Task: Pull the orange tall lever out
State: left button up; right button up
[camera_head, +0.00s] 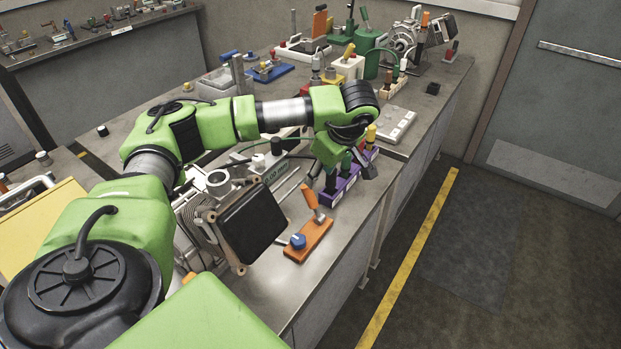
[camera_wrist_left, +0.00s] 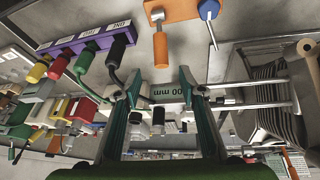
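The orange lever (camera_head: 310,197) rises, tilted, from an orange base plate (camera_head: 308,243) near the bench's front edge. A blue knob (camera_head: 298,241) stands on the same plate. In the left wrist view the lever (camera_wrist_left: 160,48) appears at top centre, just past the fingertips, with the base plate (camera_wrist_left: 178,10) behind it. My left gripper (camera_head: 340,172) hangs past the lever, beside the purple block, partly hidden by its own wrist. In the left wrist view its fingers (camera_wrist_left: 158,78) are apart with nothing gripped between them. My right gripper is not in view.
A purple block (camera_head: 343,185) with several coloured handles lies close to the left gripper. A dark square plate on a metal unit (camera_head: 252,222) stands left of the orange base. More fixtures crowd the bench behind. The floor right of the bench is clear.

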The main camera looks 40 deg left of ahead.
aim_at(311, 193)
pick_arm(q)
jog(key=p+x, duration=0.3)
jog(key=x, duration=0.5)
jog(key=shift+a+f, duration=0.15)
jog(key=shift+f, duration=0.05)
jog(key=x, duration=0.2)
jog(key=shift+a+f+p, duration=0.1)
jog(key=shift+f+p, duration=0.2)
jog(key=shift+f, duration=0.05)
jog(key=shift+a+f, duration=0.1)
jog(key=shift+f, duration=0.25)
jog(key=shift+a+f, duration=0.1)
jog(key=shift+f, duration=0.2)
jog(key=shift+w+a+f, duration=0.1)
jog(key=shift+a+f, duration=0.05)
jog(key=shift+f, duration=0.1)
grip_shut()
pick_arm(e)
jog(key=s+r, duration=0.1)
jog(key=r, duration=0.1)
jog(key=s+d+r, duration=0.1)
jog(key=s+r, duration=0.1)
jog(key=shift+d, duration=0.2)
